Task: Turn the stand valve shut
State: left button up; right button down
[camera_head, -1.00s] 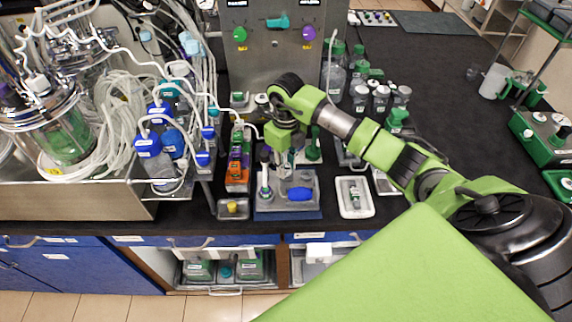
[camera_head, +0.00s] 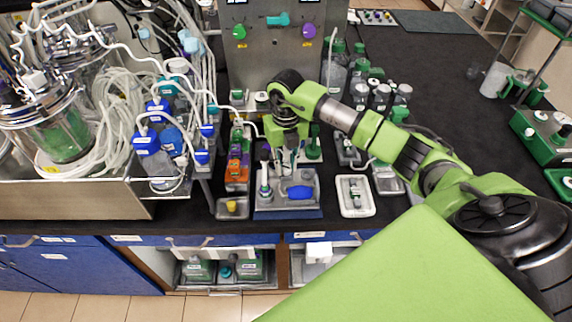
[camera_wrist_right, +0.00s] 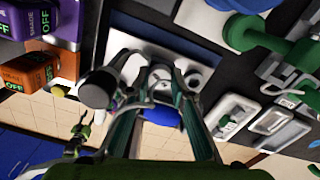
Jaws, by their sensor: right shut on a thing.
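A small stand (camera_head: 310,207) with a grey top and blue base is at the front of the dark bench. It carries a blue oval piece (camera_head: 300,192), also seen in the wrist view (camera_wrist_right: 162,116), and an upright white post with a green collar (camera_head: 265,185). My right gripper (camera_head: 286,168) points down over the stand, behind the blue piece. In the wrist view its two fingers (camera_wrist_right: 160,85) are shut around a small pale metallic part of the stand valve (camera_wrist_right: 158,76). The fingers partly hide the valve, so its exact angle is unclear. My left gripper is not in view.
A rack with purple and orange labelled blocks (camera_head: 237,172) stands close left. A white tray (camera_head: 355,208) lies to the right. Green-capped bottles (camera_head: 381,97) and a steel control panel (camera_head: 270,60) stand behind. The bench's front edge is close.

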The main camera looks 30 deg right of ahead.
aim_at(287, 167)
jog(key=m, duration=0.6)
jog(key=shift+m, duration=0.3)
jog(key=m, duration=0.6)
jog(key=shift+w+d+r, duration=0.1)
dwell(0.3)
jog(key=c, duration=1.8)
grip_release()
jog(key=shift+r, duration=0.1)
notch_tip(287, 167, up, 12)
jog(key=shift+f, duration=0.15)
jog(key=shift+f, duration=0.1)
